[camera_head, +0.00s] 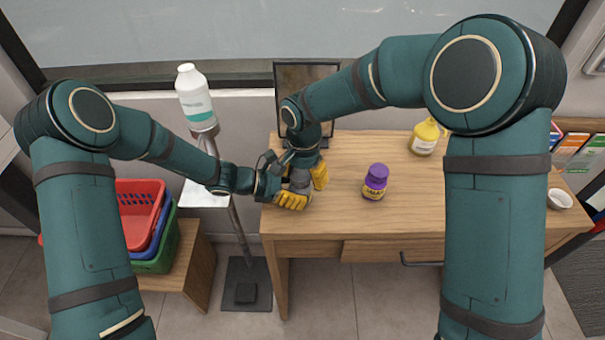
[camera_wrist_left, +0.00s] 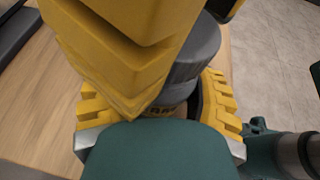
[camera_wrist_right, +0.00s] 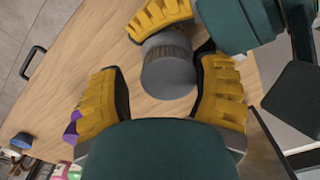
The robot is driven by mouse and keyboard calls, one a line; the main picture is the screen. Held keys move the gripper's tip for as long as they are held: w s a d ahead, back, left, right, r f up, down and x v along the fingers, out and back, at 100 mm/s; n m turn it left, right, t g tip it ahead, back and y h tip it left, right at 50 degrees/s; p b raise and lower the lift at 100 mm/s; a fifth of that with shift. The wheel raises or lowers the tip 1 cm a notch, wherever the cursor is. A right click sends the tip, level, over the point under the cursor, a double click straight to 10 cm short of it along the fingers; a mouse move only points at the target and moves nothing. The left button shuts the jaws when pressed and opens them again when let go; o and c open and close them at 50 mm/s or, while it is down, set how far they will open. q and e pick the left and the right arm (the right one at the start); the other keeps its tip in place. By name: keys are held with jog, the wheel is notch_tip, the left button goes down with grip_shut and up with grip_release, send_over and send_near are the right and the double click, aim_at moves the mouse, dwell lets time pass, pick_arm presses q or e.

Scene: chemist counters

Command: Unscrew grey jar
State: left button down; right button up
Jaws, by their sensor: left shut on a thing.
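The grey jar (camera_head: 300,182) stands upright near the left end of the wooden table, partly hidden by my grippers. My left gripper (camera_head: 292,199) is shut around its labelled lower body, which shows between the yellow fingers in the left wrist view (camera_wrist_left: 168,104). My right gripper (camera_head: 303,170) is above the jar, pointing down. In the right wrist view, its fingers are spread wide, with the round grey lid (camera_wrist_right: 168,77) between and just beyond the fingertips. The lid appears closer to the right-hand finger; I cannot tell if they touch. The lid sits on the jar.
A purple-lidded jar (camera_head: 375,182) stands to the right on the table (camera_head: 340,215). A yellow bottle (camera_head: 425,138) is farther back, and a white bowl (camera_head: 559,199) is at the right end. A dark monitor (camera_head: 300,78) stands behind. A white bottle (camera_head: 194,97) is on a stand at left.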

aim_at(304, 177)
pick_arm(q)
jog(key=shift+s+d, duration=0.2)
jog(key=shift+d, duration=0.05)
pick_arm(e)
jog(key=shift+a+r, duration=0.15)
jog(key=shift+a, duration=0.1)
